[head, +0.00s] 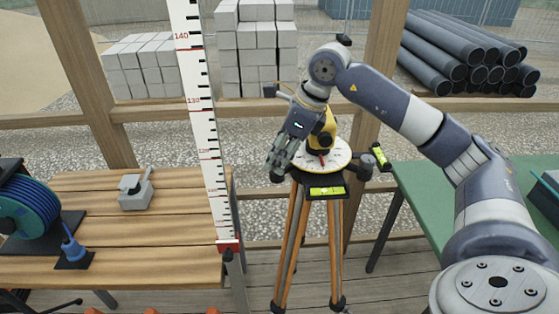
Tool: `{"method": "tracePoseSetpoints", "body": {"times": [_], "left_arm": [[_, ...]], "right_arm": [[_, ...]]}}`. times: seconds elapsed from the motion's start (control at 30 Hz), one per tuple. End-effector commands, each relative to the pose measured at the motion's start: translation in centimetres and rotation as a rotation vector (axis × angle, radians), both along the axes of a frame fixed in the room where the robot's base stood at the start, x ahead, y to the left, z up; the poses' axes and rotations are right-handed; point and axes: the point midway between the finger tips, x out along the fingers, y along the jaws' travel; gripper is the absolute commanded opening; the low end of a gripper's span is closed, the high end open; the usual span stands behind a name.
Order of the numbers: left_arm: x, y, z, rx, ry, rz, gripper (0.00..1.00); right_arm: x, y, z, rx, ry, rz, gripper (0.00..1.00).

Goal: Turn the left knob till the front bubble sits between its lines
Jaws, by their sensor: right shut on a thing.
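A yellow instrument (322,136) stands on a round white plate (340,158) on top of a wooden-legged tripod (290,235). The front bubble vial (327,191) is a bright yellow-green strip in a black holder at the plate's front. It is too small to tell exactly where its bubble sits against the lines. A second yellow-green vial (379,155) is at the plate's right. My right gripper (277,172) reaches down at the plate's left edge, shut on the left knob, which its fingers mostly hide. My left gripper is not in view.
A tall white measuring staff (199,100) stands left of the tripod. A wooden table (165,235) at left holds a blue cable reel (28,205) and a grey box (136,192). A green table (435,195) is at right. Wooden rails and posts stand behind.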

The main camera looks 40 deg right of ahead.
Motion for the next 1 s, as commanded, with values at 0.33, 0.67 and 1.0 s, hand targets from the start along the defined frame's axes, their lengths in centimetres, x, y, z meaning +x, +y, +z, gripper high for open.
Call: {"method": "tracePoseSetpoints", "body": {"times": [0.33,0.67,1.0], "left_arm": [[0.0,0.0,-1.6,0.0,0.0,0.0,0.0],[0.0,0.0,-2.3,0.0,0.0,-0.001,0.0],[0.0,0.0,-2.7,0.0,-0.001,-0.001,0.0]], "right_arm": [[-0.1,0.2,-0.2,-0.001,0.0,-0.328,0.05],[-0.2,0.4,-0.1,0.0,0.001,-0.606,0.05],[-0.2,0.5,-0.1,0.0,0.002,-0.779,0.05]]}}
